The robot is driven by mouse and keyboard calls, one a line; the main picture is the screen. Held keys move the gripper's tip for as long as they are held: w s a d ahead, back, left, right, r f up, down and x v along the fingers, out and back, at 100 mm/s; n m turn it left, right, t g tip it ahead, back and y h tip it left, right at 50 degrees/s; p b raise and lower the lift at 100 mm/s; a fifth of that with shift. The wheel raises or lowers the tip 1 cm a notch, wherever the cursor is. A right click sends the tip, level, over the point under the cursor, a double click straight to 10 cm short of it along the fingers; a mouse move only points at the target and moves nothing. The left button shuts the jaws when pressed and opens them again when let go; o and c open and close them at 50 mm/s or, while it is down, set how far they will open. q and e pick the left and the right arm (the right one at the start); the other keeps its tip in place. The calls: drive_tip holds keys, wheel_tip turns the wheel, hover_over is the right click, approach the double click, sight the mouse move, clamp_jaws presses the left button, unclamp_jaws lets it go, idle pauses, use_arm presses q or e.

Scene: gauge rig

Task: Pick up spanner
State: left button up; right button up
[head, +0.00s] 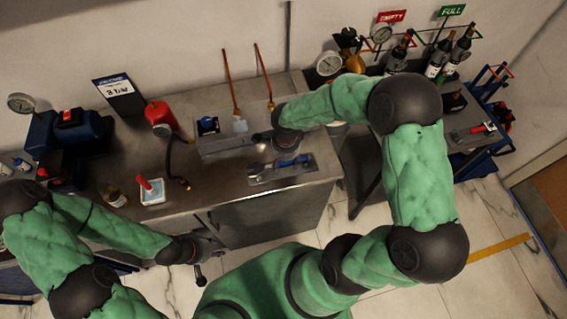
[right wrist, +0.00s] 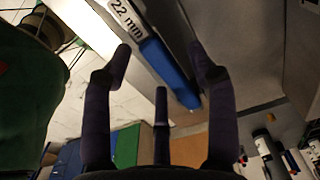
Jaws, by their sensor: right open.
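A spanner with a blue handle (head: 290,162) lies on a grey tray (head: 312,172) at the front right of the metal bench. In the right wrist view, a blue bar (right wrist: 168,70) beside a "22 mm" label (right wrist: 126,18) appears between and beyond my fingers; it looks like the spanner handle. My right gripper (right wrist: 160,62) is open, with nothing held. In the head view, my right wrist is above the bench, close to the spanner, and its fingers are hard to make out. My left gripper (head: 200,268) is low in front of the bench, apart from the spanner; its jaws are unclear.
A grey block (head: 215,146) stands behind the tray. Bottles (head: 436,62) and gauges (head: 329,63) are at the back right.

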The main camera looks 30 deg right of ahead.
sight(285, 163)
clamp_jaws()
drive_tip(key=shift+r, duration=0.1)
drive_tip(key=shift+r, duration=0.4)
wheel_tip(285, 163, up, 2)
drive_tip(key=shift+w+r+p, duration=0.1)
drive_tip(key=shift+p, duration=0.2)
drive_tip(key=s+a+r+p, duration=0.2)
drive_tip(key=s+a+r, duration=0.6)
drive_tip(key=a+r, duration=0.2)
drive_tip(key=shift+s+a, duration=0.2)
drive_tip(key=shift+a, duration=0.5)
